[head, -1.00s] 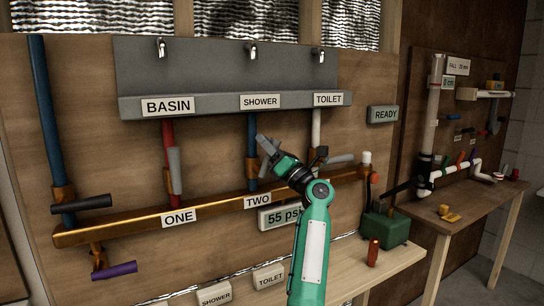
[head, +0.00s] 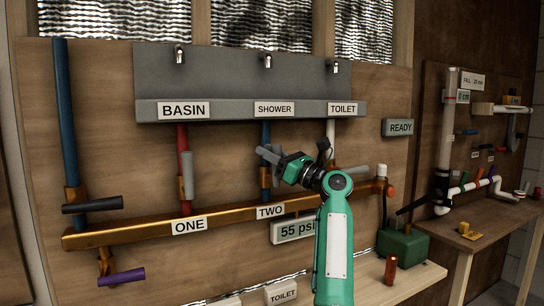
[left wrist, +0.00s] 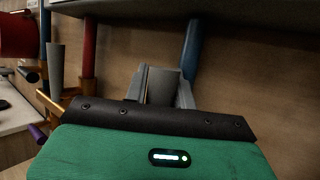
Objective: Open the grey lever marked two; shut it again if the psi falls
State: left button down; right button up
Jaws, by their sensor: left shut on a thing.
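My left gripper (head: 268,154) is at the blue shower pipe (head: 266,133), above the TWO label (head: 270,211). In the left wrist view its grey fingers (left wrist: 162,90) are closed around a grey piece beside the blue pipe (left wrist: 191,48). I take this piece to be the grey lever marked two. The gripper hides most of it, so I cannot tell its exact angle. The pressure display (head: 293,230) reads 55 psi, partly covered by my left arm. My right gripper is in neither view.
Grey lever one (head: 187,174) stands upright by the red pipe (head: 182,138). A grey lever (head: 350,169) sticks out right by the toilet pipe. Black (head: 92,204) and purple (head: 121,277) levers are at left. A READY panel (head: 398,127) and green box (head: 403,243) are at right.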

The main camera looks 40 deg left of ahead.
pick_arm(q)
jog(key=shift+f, duration=0.15)
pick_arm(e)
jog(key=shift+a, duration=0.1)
pick_arm(q)
jog(key=c, duration=1.1)
grip_release()
jog(key=shift+c, duration=0.2)
jog(key=v, duration=1.3)
jog(key=shift+d, duration=0.4)
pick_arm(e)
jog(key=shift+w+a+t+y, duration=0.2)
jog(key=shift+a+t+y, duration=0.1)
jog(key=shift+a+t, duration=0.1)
pick_arm(q)
jog(key=shift+w+f, duration=0.1)
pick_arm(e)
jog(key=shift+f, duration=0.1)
